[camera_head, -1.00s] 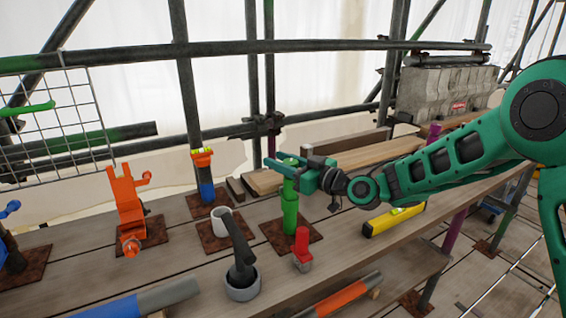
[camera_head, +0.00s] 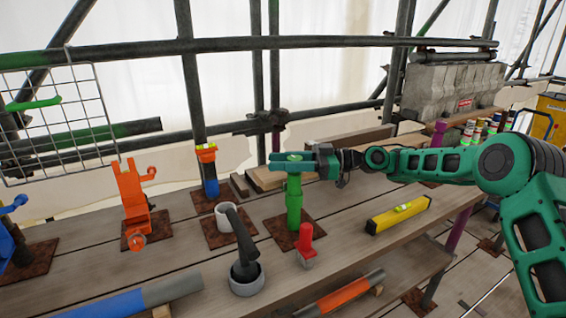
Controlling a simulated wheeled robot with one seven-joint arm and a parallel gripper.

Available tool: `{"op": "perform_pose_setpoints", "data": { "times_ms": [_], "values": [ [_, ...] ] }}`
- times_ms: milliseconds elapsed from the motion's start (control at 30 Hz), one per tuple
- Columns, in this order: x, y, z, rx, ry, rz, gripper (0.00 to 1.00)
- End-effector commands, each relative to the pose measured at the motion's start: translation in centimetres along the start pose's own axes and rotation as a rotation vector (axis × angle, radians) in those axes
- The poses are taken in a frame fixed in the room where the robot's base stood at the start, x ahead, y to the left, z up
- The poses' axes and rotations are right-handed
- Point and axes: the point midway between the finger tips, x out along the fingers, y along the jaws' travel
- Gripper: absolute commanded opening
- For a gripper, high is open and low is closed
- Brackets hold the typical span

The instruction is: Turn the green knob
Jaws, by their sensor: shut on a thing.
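The green knob (camera_head: 294,198) is a green upright post on a rusty square base plate, standing on the plank deck near the middle of the head view. My gripper (camera_head: 290,162) is at the top of the post, reaching in from the right. Its fingers lie level and are shut on the knob's top, which they partly hide. The lower part of the post shows clear below the fingers.
A red-handled piece (camera_head: 305,242) stands just in front of the knob. A grey cup with a dark lever (camera_head: 244,268), a blue post (camera_head: 208,172) and an orange fitting (camera_head: 134,205) stand left. A yellow level (camera_head: 398,214) lies right. Scaffold tubes cross behind.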

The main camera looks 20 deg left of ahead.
Motion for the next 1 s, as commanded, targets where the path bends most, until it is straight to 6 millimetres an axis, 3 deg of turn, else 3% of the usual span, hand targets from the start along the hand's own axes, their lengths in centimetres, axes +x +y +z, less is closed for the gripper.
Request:
{"op": "perform_pose_setpoints", "data": {
  "times_ms": [733, 767, 800, 1000],
  "values": [
    [-0.38, 0.34, 0.08, 0.001, -0.002, -0.049, 0.1],
    [-0.38, 0.35, 0.08, 0.001, -0.003, -0.048, 0.4],
    [-0.37, 0.33, 0.08, 0.001, -0.002, -0.049, 0.49],
    [-0.17, 0.08, 0.01, 0.0, -0.001, -0.055, 0.51]
  ]
}}
